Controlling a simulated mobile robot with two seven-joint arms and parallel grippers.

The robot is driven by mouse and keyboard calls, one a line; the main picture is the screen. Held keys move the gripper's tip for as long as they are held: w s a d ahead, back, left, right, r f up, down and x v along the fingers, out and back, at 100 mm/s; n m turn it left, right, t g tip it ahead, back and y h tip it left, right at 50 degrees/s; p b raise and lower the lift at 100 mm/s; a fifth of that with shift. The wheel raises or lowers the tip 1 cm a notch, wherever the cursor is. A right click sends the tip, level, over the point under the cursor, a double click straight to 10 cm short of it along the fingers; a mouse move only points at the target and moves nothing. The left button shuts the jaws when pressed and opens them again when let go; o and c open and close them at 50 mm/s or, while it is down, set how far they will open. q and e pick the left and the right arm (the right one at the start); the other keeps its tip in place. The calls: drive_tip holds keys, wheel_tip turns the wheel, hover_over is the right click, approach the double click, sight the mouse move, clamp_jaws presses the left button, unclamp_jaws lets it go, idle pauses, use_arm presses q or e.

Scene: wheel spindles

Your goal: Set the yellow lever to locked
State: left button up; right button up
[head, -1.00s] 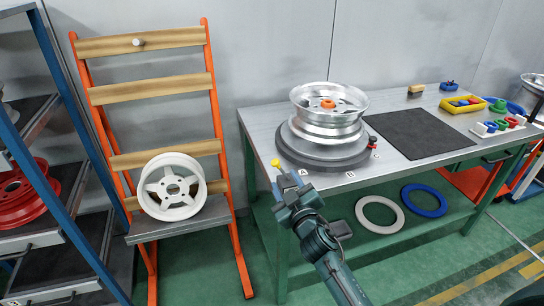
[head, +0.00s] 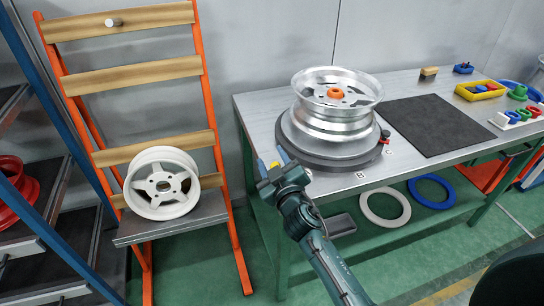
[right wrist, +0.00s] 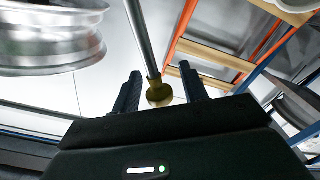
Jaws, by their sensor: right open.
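The yellow lever (right wrist: 160,93) shows in the right wrist view as a grey rod with a yellow knob, between my open right fingers (right wrist: 160,80); whether they touch it I cannot tell. In the head view my right gripper (head: 272,164) is at the table's left front edge, beside the round dark base (head: 335,160), and hides most of the knob. Letters B (head: 359,176) and C (head: 389,152) mark the table edge by the base; the A mark is largely hidden. My left gripper is not in view.
A silver wheel (head: 335,125) with an orange centre nut (head: 335,92) stands on the base. A small red knob (head: 385,136) is at the base's right. A black mat (head: 435,125) lies to the right. A white wheel (head: 160,210) rests on the orange rack (head: 233,235) at left.

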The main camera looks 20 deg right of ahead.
drive_tip(key=shift+c, duration=0.5)
clamp_jaws()
